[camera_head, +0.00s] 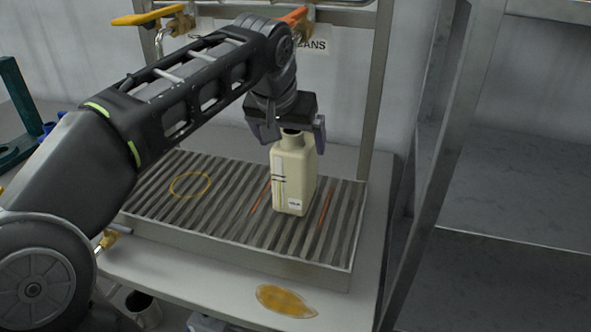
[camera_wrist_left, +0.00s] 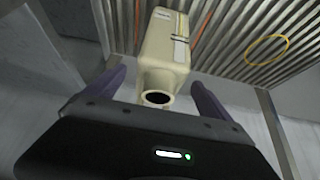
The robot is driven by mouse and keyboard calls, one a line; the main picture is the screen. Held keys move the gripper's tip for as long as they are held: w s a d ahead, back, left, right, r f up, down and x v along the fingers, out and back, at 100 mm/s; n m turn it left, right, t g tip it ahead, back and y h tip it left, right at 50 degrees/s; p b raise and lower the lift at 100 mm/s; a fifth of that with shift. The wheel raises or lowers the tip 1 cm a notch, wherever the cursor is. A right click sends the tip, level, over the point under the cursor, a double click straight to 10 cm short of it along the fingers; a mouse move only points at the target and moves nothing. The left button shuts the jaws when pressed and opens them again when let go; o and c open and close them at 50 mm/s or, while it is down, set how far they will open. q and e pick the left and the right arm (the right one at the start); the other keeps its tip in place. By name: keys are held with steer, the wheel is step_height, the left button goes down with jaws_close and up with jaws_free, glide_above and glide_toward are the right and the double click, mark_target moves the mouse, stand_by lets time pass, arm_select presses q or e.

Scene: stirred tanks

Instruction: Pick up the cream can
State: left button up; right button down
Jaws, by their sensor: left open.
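The cream can (camera_head: 293,178) stands upright on a ribbed metal grate (camera_head: 165,210), between two orange lines. It has a dark open mouth, a label and thin stripes. My left gripper (camera_head: 292,143) is directly above it, pointing down, with its two fingers apart on either side of the can's neck. In the left wrist view the can (camera_wrist_left: 165,55) shows with its dark mouth towards the camera, between the fingers of the open left gripper (camera_wrist_left: 158,88). I cannot tell whether either finger touches the can. My right gripper is not in view.
A yellow ring (camera_head: 190,185) marks the grate to the left of the can. An amber puddle (camera_head: 285,300) lies on the pale bench in front. A metal frame with taps and a sign stands behind. Grey metal shelving (camera_head: 510,240) stands at the right.

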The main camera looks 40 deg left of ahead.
arm_select(q)
steer(key=x, duration=0.5)
steer(key=shift+f, duration=0.15)
steer(key=shift+c, duration=0.2)
stand_by(0.4)
jaws_close()
stand_by(0.9)
